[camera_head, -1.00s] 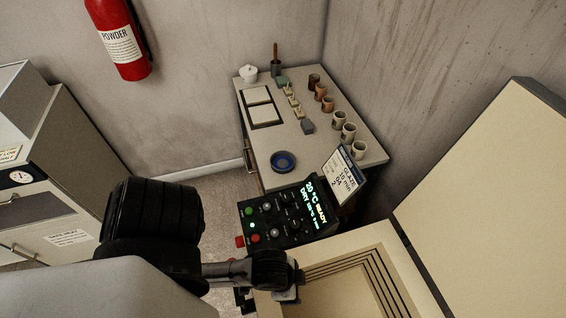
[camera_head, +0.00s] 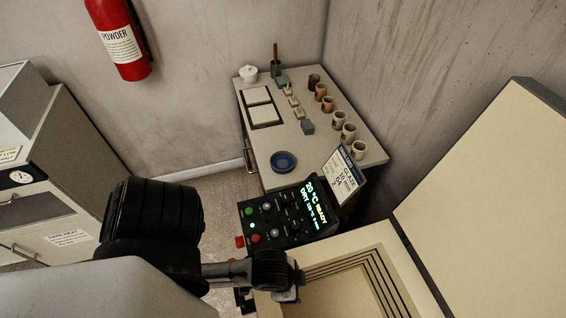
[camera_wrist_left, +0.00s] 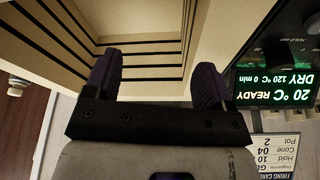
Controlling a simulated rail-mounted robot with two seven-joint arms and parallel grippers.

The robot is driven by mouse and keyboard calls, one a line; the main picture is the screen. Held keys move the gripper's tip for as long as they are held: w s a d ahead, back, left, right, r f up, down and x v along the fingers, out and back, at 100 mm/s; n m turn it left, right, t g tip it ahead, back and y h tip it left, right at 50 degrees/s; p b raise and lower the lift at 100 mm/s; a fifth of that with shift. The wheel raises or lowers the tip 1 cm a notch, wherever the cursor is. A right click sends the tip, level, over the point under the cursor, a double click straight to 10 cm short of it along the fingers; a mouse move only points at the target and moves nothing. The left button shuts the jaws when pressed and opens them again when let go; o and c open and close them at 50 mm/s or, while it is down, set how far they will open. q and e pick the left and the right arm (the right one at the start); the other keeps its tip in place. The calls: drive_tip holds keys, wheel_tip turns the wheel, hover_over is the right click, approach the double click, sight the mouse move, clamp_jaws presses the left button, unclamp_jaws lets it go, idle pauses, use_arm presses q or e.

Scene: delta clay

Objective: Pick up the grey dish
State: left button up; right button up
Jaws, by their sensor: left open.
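I cannot make out a grey dish for certain in either view. The one dish-like thing is a small round dark blue dish (camera_head: 283,161) at the near left edge of the bench. My left gripper (camera_wrist_left: 158,66) is open, with two dark purple fingers apart and nothing seen between them. It is over the open kiln (camera_wrist_left: 140,23), whose cream, grooved inner walls show beyond the fingers. In the head view the wrist (camera_head: 286,284) is at the kiln's left rim, and the fingers are hard to see there. My right gripper is not in view.
A control panel (camera_head: 278,217) and firing card (camera_head: 344,178) stand between kiln and bench. The bench (camera_head: 283,134) holds several cups, white tiles (camera_head: 259,97), a lidded white pot (camera_head: 249,73) and a small grey block (camera_head: 308,127). The raised kiln lid (camera_head: 490,190) blocks the right.

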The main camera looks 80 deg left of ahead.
use_arm(q)
drive_tip(key=c, duration=0.7)
